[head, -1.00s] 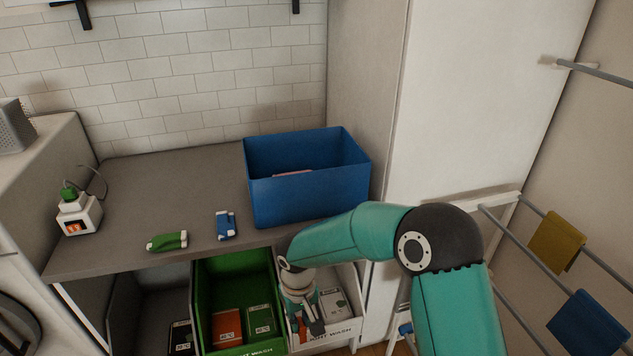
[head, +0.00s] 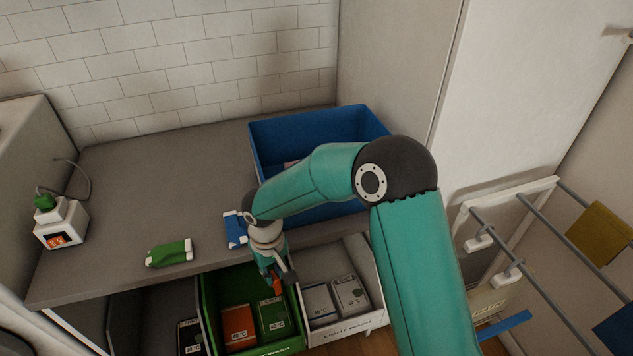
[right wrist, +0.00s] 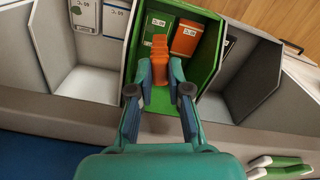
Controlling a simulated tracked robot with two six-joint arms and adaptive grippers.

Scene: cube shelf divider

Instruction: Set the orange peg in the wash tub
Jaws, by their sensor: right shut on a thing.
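My right gripper (head: 276,280) is shut on the orange peg (right wrist: 160,58), over the green bin (right wrist: 204,75). The peg sticks out beyond the fingertips in the right wrist view, and a small part of it shows in the head view (head: 277,287). The blue tub (head: 292,122) stands on the counter behind my right arm, which hides much of its front. A pinkish item (head: 291,163) inside it is partly seen. My left gripper is not in view.
Beside the green bin are a white-fronted bin (head: 345,329) and a grey bin. A green-and-white item (head: 170,253) and a blue-and-white item (head: 234,229) lie on the counter. A rack with a yellow cloth (head: 603,233) stands right. The counter's middle is clear.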

